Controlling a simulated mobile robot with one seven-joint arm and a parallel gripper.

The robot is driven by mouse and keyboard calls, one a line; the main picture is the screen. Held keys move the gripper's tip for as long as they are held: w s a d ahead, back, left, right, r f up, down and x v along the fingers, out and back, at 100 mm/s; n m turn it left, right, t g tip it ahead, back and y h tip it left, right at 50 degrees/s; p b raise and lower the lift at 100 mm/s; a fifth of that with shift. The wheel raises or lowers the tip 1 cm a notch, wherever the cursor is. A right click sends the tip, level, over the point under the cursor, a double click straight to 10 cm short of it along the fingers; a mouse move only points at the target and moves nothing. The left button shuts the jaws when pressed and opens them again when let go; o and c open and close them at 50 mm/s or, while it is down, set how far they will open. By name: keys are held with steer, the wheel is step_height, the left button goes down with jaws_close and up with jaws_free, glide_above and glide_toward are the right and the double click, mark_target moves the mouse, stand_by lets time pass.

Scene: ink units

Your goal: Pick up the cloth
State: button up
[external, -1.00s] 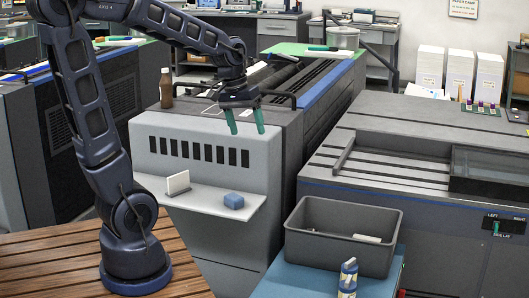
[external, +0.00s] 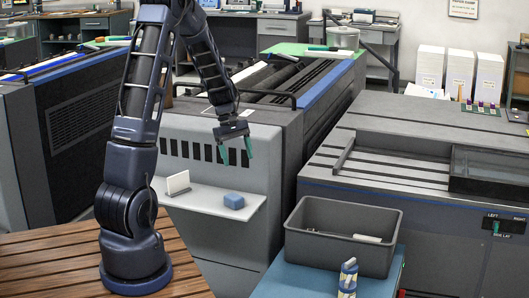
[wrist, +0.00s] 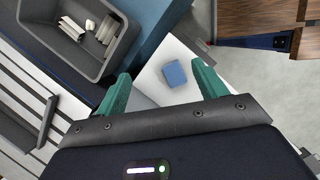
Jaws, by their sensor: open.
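A small blue block-like item (external: 234,201), which looks like the folded cloth, lies on the pale grey shelf (external: 205,197) on the front of the grey machine. It also shows in the wrist view (wrist: 174,74), between and beyond my fingertips. My gripper (external: 236,160) is open and empty, with green fingers pointing down above the shelf. In the wrist view my two green fingers (wrist: 160,85) stand apart on either side of the blue item, not touching it.
A white card (external: 178,183) stands upright in a holder on the shelf, left of the blue item. A grey bin (external: 343,215) with pale items sits to the right on a blue surface, beside a small bottle (external: 348,278). The machine's slotted front panel is behind my fingers.

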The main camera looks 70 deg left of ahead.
mark_target(233, 196)
steer(key=a+f+n, duration=0.1)
steer(key=f, duration=0.3)
steer(key=s+a+f+n, duration=0.1)
steer(key=a+f, duration=0.1)
steer(key=f, duration=0.2)
steer(key=a+f+n, duration=0.1)
steer(key=a+f, duration=0.1)
steer(key=f, duration=0.3)
steer(key=shift+s+h, duration=0.25)
steer(key=shift+h, duration=0.05)
steer(key=shift+w+a+x, duration=0.1)
steer(key=shift+w+x, duration=0.05)
steer(key=shift+x, duration=1.15)
steer(key=shift+w+a+x, duration=0.15)
steer(key=shift+w+x, duration=0.05)
steer(key=shift+x, duration=1.15)
steer(key=shift+c, duration=0.4)
steer(key=c, duration=1)
